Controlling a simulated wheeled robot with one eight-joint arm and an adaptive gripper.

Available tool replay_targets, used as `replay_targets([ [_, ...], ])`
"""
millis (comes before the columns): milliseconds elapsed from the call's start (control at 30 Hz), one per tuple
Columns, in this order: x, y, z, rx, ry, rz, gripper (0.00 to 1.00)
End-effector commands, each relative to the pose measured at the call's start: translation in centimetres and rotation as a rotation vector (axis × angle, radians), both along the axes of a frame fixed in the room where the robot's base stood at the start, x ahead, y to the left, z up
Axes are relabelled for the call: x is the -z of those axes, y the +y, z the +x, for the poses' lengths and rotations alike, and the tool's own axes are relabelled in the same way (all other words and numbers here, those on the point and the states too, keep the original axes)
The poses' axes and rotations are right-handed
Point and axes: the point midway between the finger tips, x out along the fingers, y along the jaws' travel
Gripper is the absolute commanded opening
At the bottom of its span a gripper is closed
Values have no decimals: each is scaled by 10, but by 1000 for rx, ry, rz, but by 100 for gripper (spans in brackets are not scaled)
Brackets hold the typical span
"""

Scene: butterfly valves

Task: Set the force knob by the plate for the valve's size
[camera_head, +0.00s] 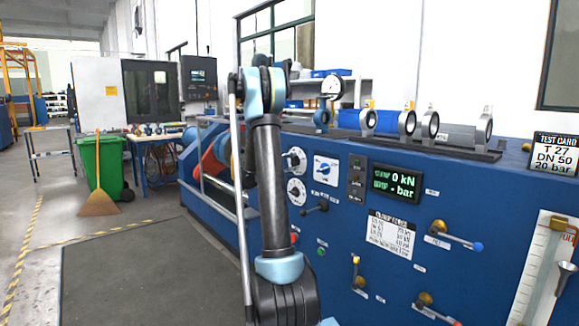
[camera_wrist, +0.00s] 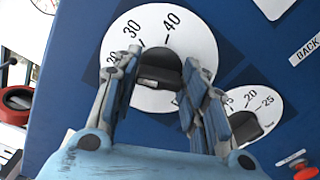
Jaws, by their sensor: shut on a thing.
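In the wrist view my gripper (camera_wrist: 158,88) is at a black knob (camera_wrist: 158,68) on a large white dial (camera_wrist: 200,40), with a finger on each side of it. The marks 30 and 40 show on this dial; the fingers cover part of its lower half. A second black knob (camera_wrist: 243,127) on a smaller dial (camera_wrist: 268,103) with marks 15, 20 and 25 is at lower right. In the head view the white printed plate (camera_head: 391,234) is on the blue panel, its text too small to read.
Levers, including one with a blue end (camera_head: 460,241), stick out from the panel. Several ring-shaped valves (camera_head: 407,122) stand on the bench top. A green bin (camera_head: 103,165) and broom stand left; the dark floor mat (camera_head: 140,280) is clear.

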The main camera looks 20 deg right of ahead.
Motion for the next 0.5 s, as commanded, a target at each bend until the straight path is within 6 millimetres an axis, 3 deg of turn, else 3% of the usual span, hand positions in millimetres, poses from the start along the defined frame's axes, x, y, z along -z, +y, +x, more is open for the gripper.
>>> replay_targets([
  [367, 2, -1, -3, 5, -5, 7, 16],
  [400, 2, -1, -3, 6, -5, 7, 44],
  [467, 2, -1, -3, 5, -5, 7, 58],
  [500, 2, -1, -3, 5, -4, 6, 60],
])
